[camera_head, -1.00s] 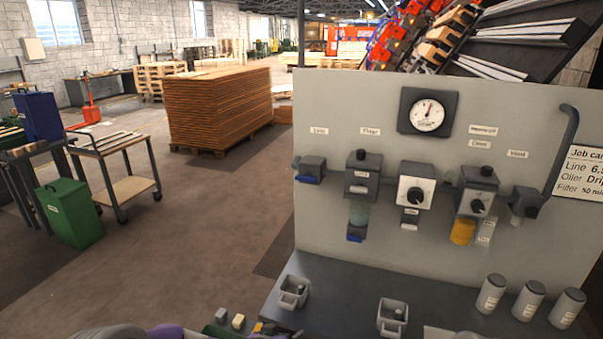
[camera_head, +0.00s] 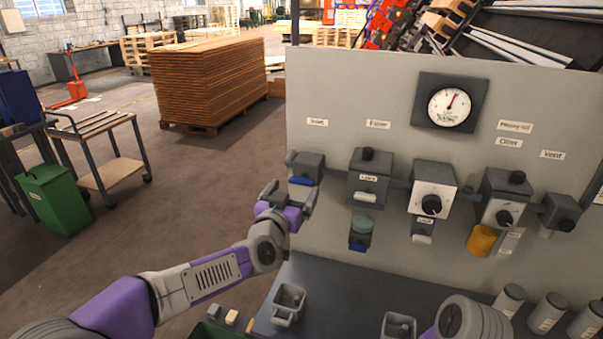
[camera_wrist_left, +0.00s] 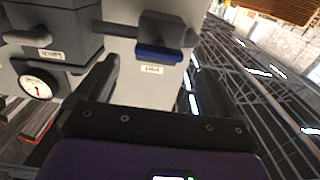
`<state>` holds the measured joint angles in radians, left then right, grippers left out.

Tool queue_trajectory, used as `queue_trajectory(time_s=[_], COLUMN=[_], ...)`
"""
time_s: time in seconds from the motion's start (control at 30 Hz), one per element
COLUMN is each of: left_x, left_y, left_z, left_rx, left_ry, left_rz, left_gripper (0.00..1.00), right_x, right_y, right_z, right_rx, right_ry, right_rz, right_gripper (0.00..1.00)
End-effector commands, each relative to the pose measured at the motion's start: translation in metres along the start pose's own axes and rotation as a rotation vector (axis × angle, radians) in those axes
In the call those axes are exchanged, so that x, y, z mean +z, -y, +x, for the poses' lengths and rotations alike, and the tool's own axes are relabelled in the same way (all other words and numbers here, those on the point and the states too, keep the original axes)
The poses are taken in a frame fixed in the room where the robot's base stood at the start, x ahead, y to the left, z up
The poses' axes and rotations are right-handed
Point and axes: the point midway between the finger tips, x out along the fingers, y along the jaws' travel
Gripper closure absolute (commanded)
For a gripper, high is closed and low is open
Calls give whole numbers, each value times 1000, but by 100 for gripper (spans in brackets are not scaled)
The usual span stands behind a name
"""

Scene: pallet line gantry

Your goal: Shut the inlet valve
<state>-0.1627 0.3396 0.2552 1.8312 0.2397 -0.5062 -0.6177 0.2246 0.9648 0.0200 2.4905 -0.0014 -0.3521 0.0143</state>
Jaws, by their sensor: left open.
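The inlet valve (camera_head: 309,164) is a dark grey block at the left end of the grey panel, with an "Inlet" label (camera_head: 317,122) above it. Its blue lever (camera_head: 301,181) lies roughly level, along the pipe line. My left gripper (camera_head: 290,192) is open and empty, just below and left of the lever, fingers towards the panel. In the left wrist view the valve (camera_wrist_left: 165,30) and blue lever (camera_wrist_left: 158,55) show beyond and between the two spread fingers, with a gap left. Part of my right arm shows at bottom right; its gripper is out of view.
Right of the valve are the filter unit (camera_head: 369,178), a regulator with a black knob (camera_head: 432,182), the oiler (camera_head: 503,197) and the vent (camera_head: 562,212). A gauge (camera_head: 450,105) sits above. Grey cups (camera_head: 288,304) stand on the shelf below.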

Motion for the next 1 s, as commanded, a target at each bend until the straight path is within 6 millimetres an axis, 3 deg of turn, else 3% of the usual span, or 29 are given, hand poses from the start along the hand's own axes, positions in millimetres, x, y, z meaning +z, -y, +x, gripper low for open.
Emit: queue_trajectory(time_s=[0.4,0.83,1.0], left_x=[1,1,1], left_y=[-1,0,0], left_z=[56,65,65], left_rx=[1,1,1], left_ry=[2,2,2], left_rz=[-1,0,0], left_gripper=[4,4,29], right_x=[0,0,0], right_y=[2,2,2], right_z=[-6,-7,-7], right_rx=[0,0,0], right_ry=[0,0,0], right_rz=[0,0,0], right_gripper=[57,57,57])
